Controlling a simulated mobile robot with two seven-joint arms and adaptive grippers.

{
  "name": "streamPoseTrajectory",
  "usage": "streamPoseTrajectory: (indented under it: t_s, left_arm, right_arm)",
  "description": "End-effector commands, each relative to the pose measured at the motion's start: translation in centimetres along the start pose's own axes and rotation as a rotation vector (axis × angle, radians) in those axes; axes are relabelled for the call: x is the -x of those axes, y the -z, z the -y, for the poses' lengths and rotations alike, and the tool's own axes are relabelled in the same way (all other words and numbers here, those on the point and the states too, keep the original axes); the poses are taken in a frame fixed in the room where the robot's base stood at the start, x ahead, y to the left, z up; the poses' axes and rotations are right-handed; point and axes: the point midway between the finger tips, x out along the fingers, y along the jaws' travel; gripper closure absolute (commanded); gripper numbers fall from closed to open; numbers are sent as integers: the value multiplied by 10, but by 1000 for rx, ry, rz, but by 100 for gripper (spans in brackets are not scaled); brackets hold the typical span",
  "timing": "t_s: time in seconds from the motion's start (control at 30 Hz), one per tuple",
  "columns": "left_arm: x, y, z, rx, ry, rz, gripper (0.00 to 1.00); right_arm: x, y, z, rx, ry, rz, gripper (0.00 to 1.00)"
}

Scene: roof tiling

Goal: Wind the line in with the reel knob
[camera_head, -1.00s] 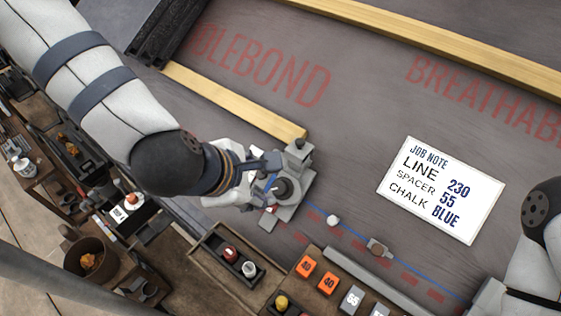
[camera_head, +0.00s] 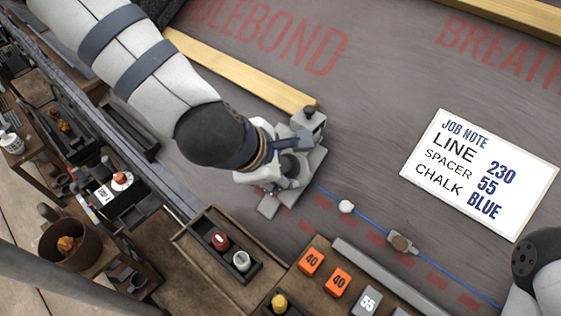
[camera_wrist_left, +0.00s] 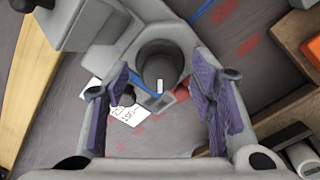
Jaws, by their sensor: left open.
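The grey chalk-line reel (camera_head: 314,163) sits on the dark roof underlay at the lower end of a timber batten. Its dark round knob (camera_wrist_left: 160,70) stands up between my left fingers in the left wrist view. My left gripper (camera_wrist_left: 160,92) is open, with a purple-padded finger on each side of the knob and visible gaps. In the head view my left gripper (camera_head: 280,163) is over the reel and partly hides it. The blue line (camera_head: 370,221) runs from the reel toward the lower right. A paper tag (camera_wrist_left: 128,110) lies beside the knob. My right gripper is out of view.
The job note (camera_head: 480,174) lies at right. A tray with bottles (camera_head: 218,262) and orange 40 blocks (camera_head: 311,262) are in front.

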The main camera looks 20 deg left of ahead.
Motion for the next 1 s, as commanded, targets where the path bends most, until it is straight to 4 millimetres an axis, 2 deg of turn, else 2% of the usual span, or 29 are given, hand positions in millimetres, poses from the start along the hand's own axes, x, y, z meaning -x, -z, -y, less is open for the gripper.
streamPoseTrajectory:
  t_s: [0.03, 0.2, 0.23, 0.27, 0.67, 1.0]
  left_arm:
    - [0, 0, 0, 0, 0, 0, 49]
    - [0, 0, 0, 0, 0, 0, 88]
    - [0, 0, 0, 0, 0, 0, 94]
    - [0, 0, 0, 0, 0, 0, 97]
    - [2, -1, 0, -71, -3, 0, 97]
    - [5, -1, -1, -346, -20, -1, 97]
  right_arm:
    - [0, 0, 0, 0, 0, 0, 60]
    - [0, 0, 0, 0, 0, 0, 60]
    - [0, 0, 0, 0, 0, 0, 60]
    - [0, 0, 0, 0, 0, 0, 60]
    - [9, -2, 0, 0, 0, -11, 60]
    - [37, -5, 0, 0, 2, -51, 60]
